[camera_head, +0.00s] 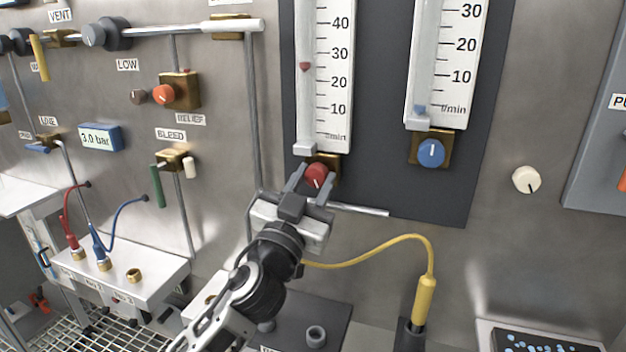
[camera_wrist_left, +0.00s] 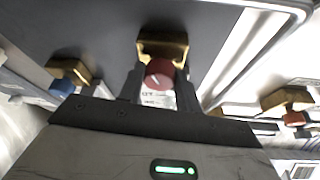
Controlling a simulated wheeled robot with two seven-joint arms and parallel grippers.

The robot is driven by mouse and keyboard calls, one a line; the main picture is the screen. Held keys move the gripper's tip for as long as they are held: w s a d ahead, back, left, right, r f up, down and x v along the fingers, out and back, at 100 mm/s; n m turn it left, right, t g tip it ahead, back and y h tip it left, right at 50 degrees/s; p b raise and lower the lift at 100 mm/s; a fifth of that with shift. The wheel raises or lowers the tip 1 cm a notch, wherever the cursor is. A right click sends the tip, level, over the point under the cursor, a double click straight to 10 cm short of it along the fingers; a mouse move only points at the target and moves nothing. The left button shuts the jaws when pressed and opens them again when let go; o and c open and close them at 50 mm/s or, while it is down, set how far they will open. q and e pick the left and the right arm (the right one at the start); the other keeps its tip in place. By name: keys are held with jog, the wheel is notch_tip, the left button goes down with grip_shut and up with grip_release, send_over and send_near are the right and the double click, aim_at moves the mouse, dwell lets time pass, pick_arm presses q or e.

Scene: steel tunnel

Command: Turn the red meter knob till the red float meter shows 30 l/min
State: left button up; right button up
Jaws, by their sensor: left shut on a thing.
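The red meter knob (camera_head: 316,175) sits on a brass block at the foot of the red float meter (camera_head: 331,75). The red float (camera_head: 305,66) stands between the 20 and 30 marks, roughly midway. My left gripper (camera_head: 315,181) is shut on the red knob, one finger at each side. In the left wrist view, the red knob (camera_wrist_left: 159,73) shows between the fingertips, with a light pointer line on its face. My right gripper is not in view.
A blue knob (camera_head: 431,152) under a second float meter (camera_head: 438,65) is to the right. A grey bar (camera_head: 360,209) juts right behind my gripper. A yellow cable (camera_head: 385,243) arcs below it to a yellow plug (camera_head: 424,300). A cream knob (camera_head: 526,180) is farther right.

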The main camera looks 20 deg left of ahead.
pick_arm(q)
jog(key=shift+r+m, duration=0.15)
jog(key=shift+m, duration=0.55)
jog(key=shift+m+h, duration=0.4)
jog(key=shift+h, duration=0.1)
jog(key=o, duration=1)
